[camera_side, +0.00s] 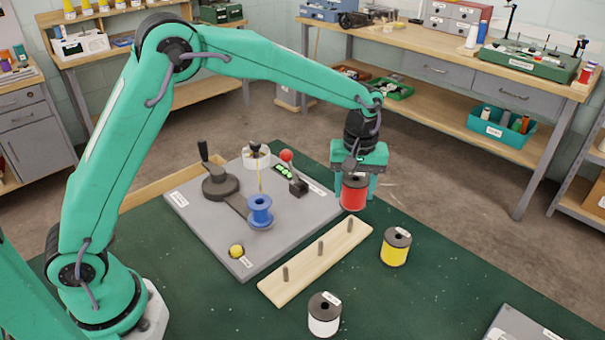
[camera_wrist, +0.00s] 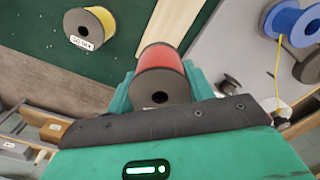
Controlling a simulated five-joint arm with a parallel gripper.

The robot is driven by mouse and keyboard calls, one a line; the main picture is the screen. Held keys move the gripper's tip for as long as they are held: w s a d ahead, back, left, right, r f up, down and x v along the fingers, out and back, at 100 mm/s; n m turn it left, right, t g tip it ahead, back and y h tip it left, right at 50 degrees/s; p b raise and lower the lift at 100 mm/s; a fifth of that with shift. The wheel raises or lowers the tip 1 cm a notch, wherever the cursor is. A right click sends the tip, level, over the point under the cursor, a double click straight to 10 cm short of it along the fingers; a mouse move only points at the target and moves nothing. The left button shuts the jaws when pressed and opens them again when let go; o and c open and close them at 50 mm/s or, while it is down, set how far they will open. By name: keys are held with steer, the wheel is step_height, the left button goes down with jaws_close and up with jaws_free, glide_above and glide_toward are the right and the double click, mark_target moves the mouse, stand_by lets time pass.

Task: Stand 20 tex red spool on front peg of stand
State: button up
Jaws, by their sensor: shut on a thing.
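The red spool (camera_side: 354,196) is held upright between the fingers of my gripper (camera_side: 358,190), which is shut on it. In the wrist view the red spool (camera_wrist: 160,75) shows between the two teal fingers, its dark end with a centre hole facing the camera. The stand (camera_side: 310,267) is a pale wooden bar on the green table with three upright pegs, all bare. The peg nearest the side camera (camera_side: 285,273) is at the left end of the bar. My gripper is beyond the far end of the stand. Any print on the red spool is too small to read.
A yellow spool (camera_side: 395,248) stands right of the stand, and a white spool (camera_side: 324,315) stands near its near end.

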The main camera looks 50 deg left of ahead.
steer(key=shift+f, duration=3.55)
steer(key=shift+f, duration=0.75)
steer(key=o, duration=1.1)
steer(key=shift+r, duration=0.15)
step_height(320, 180, up, 7)
steer(key=shift+r, duration=0.3)
